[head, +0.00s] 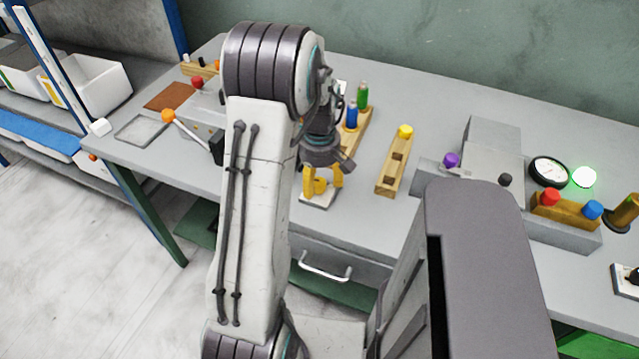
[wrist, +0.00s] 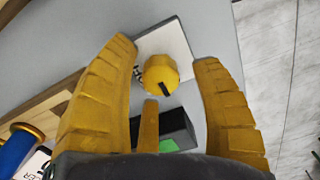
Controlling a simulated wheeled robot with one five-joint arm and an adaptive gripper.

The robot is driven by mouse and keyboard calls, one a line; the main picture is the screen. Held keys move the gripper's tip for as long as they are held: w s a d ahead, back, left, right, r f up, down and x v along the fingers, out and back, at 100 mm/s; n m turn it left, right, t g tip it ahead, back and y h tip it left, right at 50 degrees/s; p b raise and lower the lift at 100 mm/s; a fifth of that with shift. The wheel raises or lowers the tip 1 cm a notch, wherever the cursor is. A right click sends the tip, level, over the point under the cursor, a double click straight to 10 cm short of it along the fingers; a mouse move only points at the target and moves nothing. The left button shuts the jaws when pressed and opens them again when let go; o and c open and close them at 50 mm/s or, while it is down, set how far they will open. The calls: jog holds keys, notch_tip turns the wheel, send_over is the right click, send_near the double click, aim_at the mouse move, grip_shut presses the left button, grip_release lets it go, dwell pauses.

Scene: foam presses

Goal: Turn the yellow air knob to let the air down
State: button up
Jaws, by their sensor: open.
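The yellow air knob (wrist: 159,73) is a round knob with a black mark on its edge, in the wrist view. It stands on a white plate (wrist: 172,42) on the grey bench. In the head view the plate (head: 318,199) shows at the bench's front edge, with the knob (head: 320,186) partly hidden among the fingers. My gripper (head: 322,178) is open just over the plate. In the wrist view its yellow fingers (wrist: 165,55) spread on both sides of the knob, with gaps, and a third finger points at it from below. Nothing is held.
A dark block with a green patch (wrist: 172,130) lies beside the plate. A wooden rack with a yellow-capped peg (head: 405,131) stands to the right, before a grey press (head: 490,150) and gauge (head: 549,171). Blue (head: 351,115) and green bottles (head: 362,97) stand behind my gripper.

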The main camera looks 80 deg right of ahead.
jog(key=shift+f, duration=0.7)
jog(key=c, duration=1.2)
